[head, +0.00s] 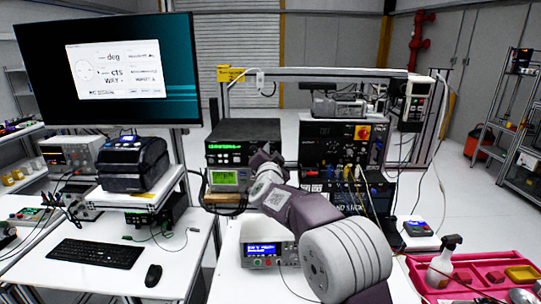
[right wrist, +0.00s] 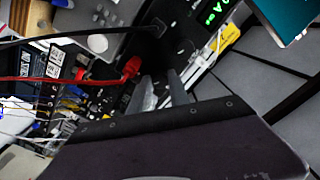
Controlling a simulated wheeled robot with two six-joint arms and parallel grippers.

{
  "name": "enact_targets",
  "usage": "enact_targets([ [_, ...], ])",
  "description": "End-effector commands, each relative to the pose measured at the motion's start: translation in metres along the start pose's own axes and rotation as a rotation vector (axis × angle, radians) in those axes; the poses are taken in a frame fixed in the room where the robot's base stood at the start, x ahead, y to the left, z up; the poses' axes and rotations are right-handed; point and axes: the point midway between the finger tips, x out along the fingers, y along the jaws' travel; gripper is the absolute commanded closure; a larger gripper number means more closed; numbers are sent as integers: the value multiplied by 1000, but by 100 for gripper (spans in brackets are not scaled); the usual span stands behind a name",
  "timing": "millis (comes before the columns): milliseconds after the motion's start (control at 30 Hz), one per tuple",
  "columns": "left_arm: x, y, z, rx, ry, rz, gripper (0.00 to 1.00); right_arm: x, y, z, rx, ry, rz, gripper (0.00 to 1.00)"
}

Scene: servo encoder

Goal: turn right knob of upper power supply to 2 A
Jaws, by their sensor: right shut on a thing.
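The upper power supply (head: 243,132) is a black box with green digits, on a stack behind the bench. In the right wrist view its dark front panel (right wrist: 172,40) shows tilted, with a green display (right wrist: 212,14) at the top. My right arm crosses the head view from the lower right, and its gripper (head: 257,163) is at the right part of that front. In the right wrist view the two grey fingers of my right gripper (right wrist: 162,82) are against the panel, closed on the right knob. The knob is mostly hidden between them, so its setting cannot be read. My left gripper is out of view.
A red plug (right wrist: 131,67) with a red cable and a black cable run close beside the fingers. A unit with a green LCD (head: 229,178) sits below the supply. A rack with coloured leads (head: 335,150) stands right. A bench supply (head: 262,250) is in front.

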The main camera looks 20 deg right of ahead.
Motion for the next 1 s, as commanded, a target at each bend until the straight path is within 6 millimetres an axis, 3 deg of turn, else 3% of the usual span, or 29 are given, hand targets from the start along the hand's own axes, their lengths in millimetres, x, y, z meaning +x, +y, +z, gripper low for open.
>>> enact_targets([
  [267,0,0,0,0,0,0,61,0,2,3,-2,-7,4,100],
  [300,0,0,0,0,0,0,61,0,2,3,-2,-7,4,67],
  [367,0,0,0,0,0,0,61,0,2,3,-2,-6,4,56],
  [733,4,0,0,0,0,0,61,-6,2,2,-2,-3,0,56],
  [1000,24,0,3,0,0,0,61,-56,2,4,0,-3,-2,56],
])
